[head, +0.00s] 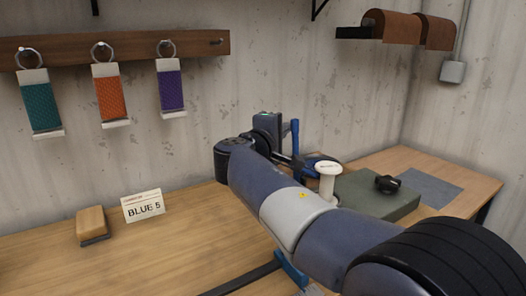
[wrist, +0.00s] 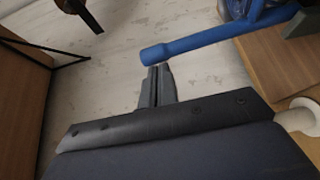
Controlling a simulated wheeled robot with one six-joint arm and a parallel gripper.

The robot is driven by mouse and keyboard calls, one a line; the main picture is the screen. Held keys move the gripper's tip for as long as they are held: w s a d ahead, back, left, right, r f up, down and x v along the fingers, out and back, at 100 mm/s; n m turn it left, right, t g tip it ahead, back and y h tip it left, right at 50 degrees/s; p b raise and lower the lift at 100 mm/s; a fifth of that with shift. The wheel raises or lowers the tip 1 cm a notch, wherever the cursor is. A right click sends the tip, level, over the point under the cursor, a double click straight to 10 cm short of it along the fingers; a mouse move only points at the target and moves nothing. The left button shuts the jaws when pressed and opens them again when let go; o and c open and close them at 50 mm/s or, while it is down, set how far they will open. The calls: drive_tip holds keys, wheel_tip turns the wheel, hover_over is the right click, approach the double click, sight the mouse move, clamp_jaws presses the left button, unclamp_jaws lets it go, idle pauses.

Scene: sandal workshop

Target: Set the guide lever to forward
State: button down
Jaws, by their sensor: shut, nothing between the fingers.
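A blue bar with a thicker rounded end (wrist: 195,45), which looks like the guide lever, crosses the top of the wrist view. My gripper (wrist: 158,70) is shut and empty. Its fingertips appear right by the bar's rounded end; I cannot tell whether they touch. In the head view, an upright blue part (head: 295,136) stands behind my arm, and another blue part (head: 290,270) shows below it. I cannot tell which is the lever. My arm hides much of this area, and no forward marking is readable.
A white knob (head: 328,169) stands by a grey-green block (head: 358,194) bearing a small black item (head: 387,184). A "BLUE 5" card (head: 143,206) and a brush (head: 92,224) are on the table's left. Three coloured straps hang on the wall rail (head: 130,48).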

drive_tip(key=v, duration=1)
drive_tip(key=shift+s+a+p, duration=0.25)
drive_tip(key=shift+s+p, duration=0.05)
drive_tip(key=x, duration=1)
drive_tip(key=shift+w+d, duration=0.2)
drive_tip(key=shift+w, duration=0.15)
drive_tip(key=shift+s, duration=0.1)
